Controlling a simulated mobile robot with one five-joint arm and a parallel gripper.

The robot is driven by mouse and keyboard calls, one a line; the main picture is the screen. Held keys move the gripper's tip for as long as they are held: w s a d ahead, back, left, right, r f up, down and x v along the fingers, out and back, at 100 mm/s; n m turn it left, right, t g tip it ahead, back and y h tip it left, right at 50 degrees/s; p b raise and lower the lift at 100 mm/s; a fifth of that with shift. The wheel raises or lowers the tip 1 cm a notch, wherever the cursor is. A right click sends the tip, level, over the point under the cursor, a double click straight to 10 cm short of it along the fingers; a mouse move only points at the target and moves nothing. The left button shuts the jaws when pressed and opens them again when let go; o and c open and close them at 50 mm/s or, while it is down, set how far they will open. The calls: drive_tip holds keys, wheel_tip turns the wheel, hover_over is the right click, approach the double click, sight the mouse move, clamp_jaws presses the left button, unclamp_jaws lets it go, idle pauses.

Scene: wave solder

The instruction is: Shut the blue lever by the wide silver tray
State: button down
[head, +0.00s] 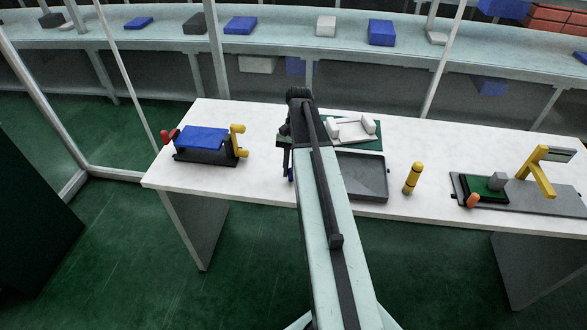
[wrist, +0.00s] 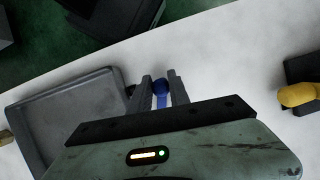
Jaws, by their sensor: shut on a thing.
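The wide silver tray (head: 367,175) lies on the white table, partly hidden behind my arm. In the wrist view the tray (wrist: 62,115) fills the left side. The blue lever (wrist: 161,88) has a round knob and stands beside the tray's right edge in that view. My gripper (wrist: 160,78) is shut on the lever, with one finger on each side of the knob. In the head view my gripper (head: 287,160) is at the tray's left side, and only a sliver of the blue lever (head: 290,174) shows below it. The lever's base is hidden.
A blue-topped fixture (head: 202,139) with red and yellow handles stands at the left. A white fixture on a green board (head: 352,130) is behind the tray. A yellow post (head: 413,178) and a grey plate with a yellow arm (head: 536,172) are right. The white table (head: 262,160) has clear space left of the gripper.

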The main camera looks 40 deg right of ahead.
drive_tip(key=shift+w+d, duration=0.1)
drive_tip(key=shift+d, duration=0.15)
drive_tip(key=c, duration=1.3)
unclamp_jaws()
drive_tip(key=shift+o, duration=0.5)
drive_tip(key=shift+a, duration=0.1)
drive_tip(key=p+v, duration=0.7)
drive_tip(key=shift+r, duration=0.4)
